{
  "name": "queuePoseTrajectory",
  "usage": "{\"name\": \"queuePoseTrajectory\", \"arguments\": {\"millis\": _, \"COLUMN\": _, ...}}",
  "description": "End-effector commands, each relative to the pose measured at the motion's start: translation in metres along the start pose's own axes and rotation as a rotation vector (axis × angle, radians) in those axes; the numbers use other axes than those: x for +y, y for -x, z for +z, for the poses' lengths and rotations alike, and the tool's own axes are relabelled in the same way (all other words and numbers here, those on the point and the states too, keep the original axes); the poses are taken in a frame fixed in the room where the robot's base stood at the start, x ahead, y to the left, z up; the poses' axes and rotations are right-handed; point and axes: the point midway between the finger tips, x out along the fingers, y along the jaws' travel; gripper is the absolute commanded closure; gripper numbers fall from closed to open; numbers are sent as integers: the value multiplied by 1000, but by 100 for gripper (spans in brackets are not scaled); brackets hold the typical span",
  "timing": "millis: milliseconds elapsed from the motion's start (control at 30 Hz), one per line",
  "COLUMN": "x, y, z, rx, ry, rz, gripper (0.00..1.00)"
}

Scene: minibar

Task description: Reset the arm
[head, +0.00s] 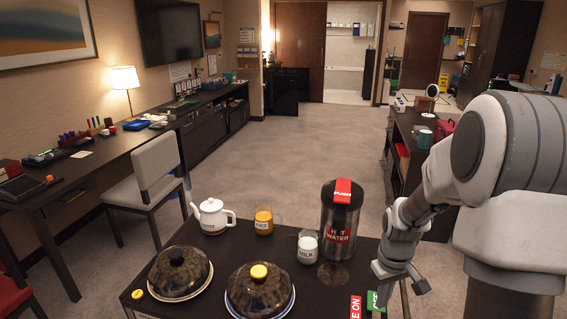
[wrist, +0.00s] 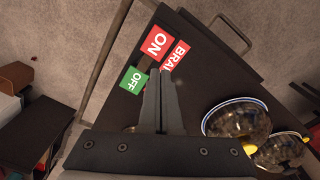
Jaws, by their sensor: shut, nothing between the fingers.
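My gripper (head: 402,290) hangs at the right end of the dark cart top in the head view, pointing down near the green label (head: 376,301). In the wrist view my gripper (wrist: 160,73) has its two fingers together with nothing between them. They overlap the cart top (wrist: 205,65) in that view, near the green OFF label (wrist: 132,79) and red ON label (wrist: 157,43). Whether the fingertips touch the cart cannot be told. My arm is bent, reaching in from the right.
The cart holds a white teapot (head: 213,216), a juice glass (head: 263,220), a milk glass (head: 307,246), a hot water flask (head: 339,221) and two domed dishes (head: 180,272), (head: 259,291). A dark shelf unit (head: 402,146) stands behind my arm. Open carpet (head: 290,150) lies beyond the cart.

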Motion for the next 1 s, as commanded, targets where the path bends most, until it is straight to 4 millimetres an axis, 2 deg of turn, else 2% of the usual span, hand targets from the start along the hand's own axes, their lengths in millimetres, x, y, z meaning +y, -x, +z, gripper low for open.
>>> {"name": "queuePoseTrajectory", "arguments": {"millis": 33, "x": -6, "y": 21, "z": 0, "rx": 25, "ry": -7, "rz": 17, "gripper": 100}}
{"name": "queuePoseTrajectory", "arguments": {"millis": 200, "x": -28, "y": 78, "z": 11, "rx": 87, "ry": -42, "rz": 51, "gripper": 100}}
{"name": "queuePoseTrajectory", "arguments": {"millis": 500, "x": -71, "y": 157, "z": 48, "rx": 213, "ry": -109, "rz": 79, "gripper": 100}}
{"name": "queuePoseTrajectory", "arguments": {"millis": 800, "x": -113, "y": 208, "z": 100, "rx": 345, "ry": -172, "rz": 65, "gripper": 100}}
{"name": "queuePoseTrajectory", "arguments": {"millis": 1000, "x": -132, "y": 223, "z": 130, "rx": 416, "ry": -206, "rz": 40, "gripper": 100}}
